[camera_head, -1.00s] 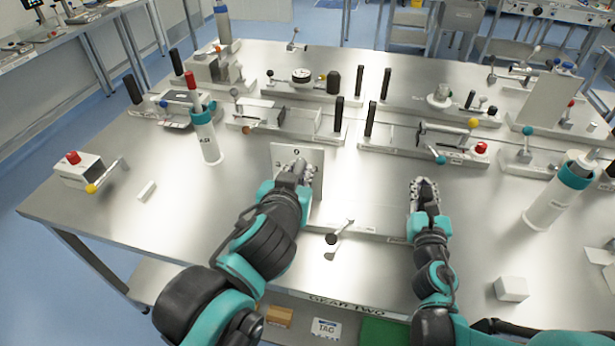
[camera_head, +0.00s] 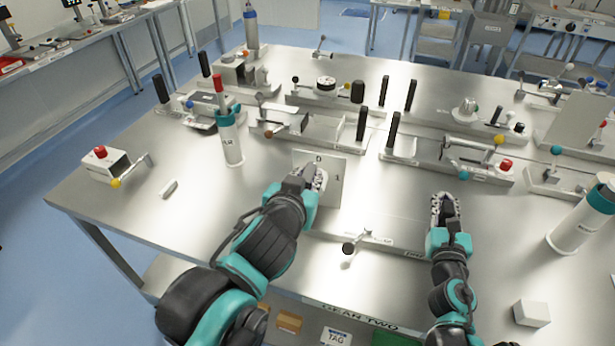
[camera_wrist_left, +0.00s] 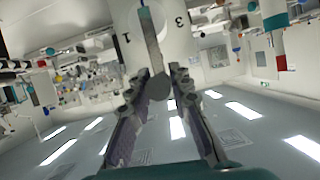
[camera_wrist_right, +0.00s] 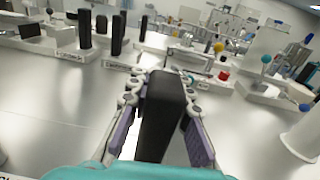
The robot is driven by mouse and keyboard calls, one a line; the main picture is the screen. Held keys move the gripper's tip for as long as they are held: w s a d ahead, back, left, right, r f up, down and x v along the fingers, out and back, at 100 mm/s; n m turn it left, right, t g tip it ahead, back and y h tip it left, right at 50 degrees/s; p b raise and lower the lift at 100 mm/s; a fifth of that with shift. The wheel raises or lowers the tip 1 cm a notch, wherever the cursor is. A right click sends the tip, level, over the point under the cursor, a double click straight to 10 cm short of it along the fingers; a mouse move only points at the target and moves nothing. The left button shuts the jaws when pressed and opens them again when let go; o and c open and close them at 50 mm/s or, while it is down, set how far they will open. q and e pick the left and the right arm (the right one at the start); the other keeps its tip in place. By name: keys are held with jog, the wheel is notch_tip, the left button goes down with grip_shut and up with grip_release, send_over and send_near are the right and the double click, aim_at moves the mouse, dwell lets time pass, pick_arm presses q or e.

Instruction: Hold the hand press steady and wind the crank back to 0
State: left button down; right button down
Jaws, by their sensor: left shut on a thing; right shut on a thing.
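The hand press shows a white upright dial plate (camera_head: 332,172) with 0 at the top and 1 on the right in the head view. In the left wrist view the plate (camera_wrist_left: 188,30) shows 1 and 3. My left gripper (camera_head: 310,180) is in front of the plate, shut on the crank. The crank's grey arm (camera_wrist_left: 152,45) runs to a round grey end between the fingers (camera_wrist_left: 160,92). My right gripper (camera_head: 446,207) is right of the plate, shut on a black upright post (camera_wrist_right: 161,115). The post's lower part is hidden.
A black-knobbed lever (camera_head: 348,248) stands in front of the plate. A white and teal canister (camera_head: 231,138) stands to its left. Several fixtures with black posts line the back. A white block (camera_head: 531,313) is at front right.

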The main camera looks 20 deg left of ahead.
pick_arm(q)
jog(key=c, duration=1.4)
grip_release()
jog(key=shift+a, duration=0.15)
pick_arm(e)
jog(key=shift+d, duration=0.1)
pick_arm(q)
jog(key=shift+o, duration=0.2)
notch_tip(320, 180, up, 10)
jog(key=shift+r, duration=0.15)
pick_arm(e)
jog(key=shift+r, duration=0.25)
jog(key=c, duration=1.3)
grip_release()
